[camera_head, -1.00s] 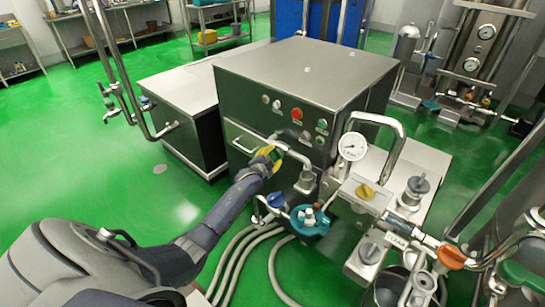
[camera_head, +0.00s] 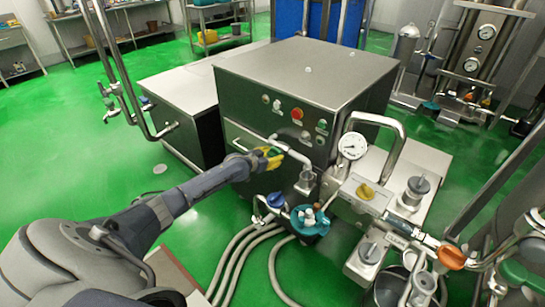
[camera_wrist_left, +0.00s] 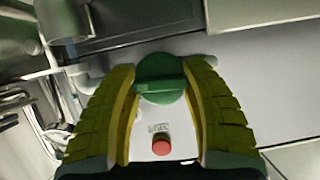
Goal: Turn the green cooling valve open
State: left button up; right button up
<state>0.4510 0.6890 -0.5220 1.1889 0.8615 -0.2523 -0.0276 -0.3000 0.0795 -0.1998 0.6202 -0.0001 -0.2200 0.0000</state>
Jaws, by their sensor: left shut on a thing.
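The green cooling valve (camera_wrist_left: 160,78) is a round green knob with a raised bar across it. It shows in the left wrist view between the yellow-green padded fingers of my left gripper (camera_wrist_left: 165,100). The fingers are shut on the knob from both sides. In the head view my left gripper (camera_head: 270,157) is at the front of the steel machine, by a bent steel pipe, and its fingers mostly hide the valve there. My right gripper is in neither view.
A large steel cabinet (camera_head: 308,75) with buttons stands behind the gripper. In the wrist view a red knob (camera_wrist_left: 161,144) is below the valve.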

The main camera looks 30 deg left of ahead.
pick_arm(q)
jog(key=shift+r+n+h, duration=0.1)
jog(key=shift+n+h, duration=0.2)
jog(key=shift+n, duration=0.2)
dwell(0.4)
jog(key=o, duration=1.2)
jog(key=v, duration=1.1)
jog(key=shift+s, duration=0.35)
jog(key=shift+r, duration=0.15)
jog(key=shift+a, duration=0.1)
